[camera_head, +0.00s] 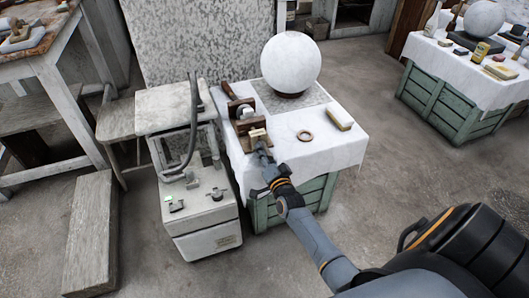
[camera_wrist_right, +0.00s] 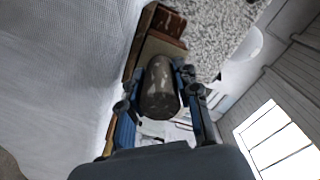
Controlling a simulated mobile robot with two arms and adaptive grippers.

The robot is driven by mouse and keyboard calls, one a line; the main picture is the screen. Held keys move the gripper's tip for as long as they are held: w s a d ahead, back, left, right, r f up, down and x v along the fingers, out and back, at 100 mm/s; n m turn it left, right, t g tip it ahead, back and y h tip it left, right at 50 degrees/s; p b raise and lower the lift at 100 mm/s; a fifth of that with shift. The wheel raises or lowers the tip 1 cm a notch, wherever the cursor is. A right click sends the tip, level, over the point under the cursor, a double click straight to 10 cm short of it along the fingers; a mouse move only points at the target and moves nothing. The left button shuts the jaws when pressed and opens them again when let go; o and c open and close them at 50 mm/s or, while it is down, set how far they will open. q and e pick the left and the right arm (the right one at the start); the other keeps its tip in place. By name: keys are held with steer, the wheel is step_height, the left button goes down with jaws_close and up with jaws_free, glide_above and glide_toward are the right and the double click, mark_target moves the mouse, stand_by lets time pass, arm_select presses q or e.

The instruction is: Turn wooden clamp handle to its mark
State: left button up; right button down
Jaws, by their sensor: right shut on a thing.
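The wooden clamp (camera_head: 243,112) stands on the left edge of the cloth-covered crate table, with brown upright blocks. Its pale handle (camera_head: 257,133) faces the front. My right gripper (camera_head: 261,148) reaches it from the front. In the right wrist view the handle is a worn, rounded wooden piece (camera_wrist_right: 161,90) between the two blue-and-dark fingers of my right gripper (camera_wrist_right: 160,105), which is shut on it. Brown clamp wood (camera_wrist_right: 165,25) shows behind it. I cannot make out the mark. My left gripper is not in view.
A large white sphere (camera_head: 291,62) stands on a dark base behind the clamp. A ring (camera_head: 305,136) and a pale block (camera_head: 339,118) lie to the right on the white cloth (camera_head: 310,158). A grey machine (camera_head: 205,215) with a hose stands close on the left.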

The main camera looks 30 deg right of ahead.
steer(key=shift+m, duration=1.1)
steer(key=shift+f, duration=0.1)
steer(key=c, duration=0.9)
jaws_free()
steer(key=shift+c, duration=0.2)
steer(key=shift+s, duration=0.1)
steer(key=v, duration=1.2)
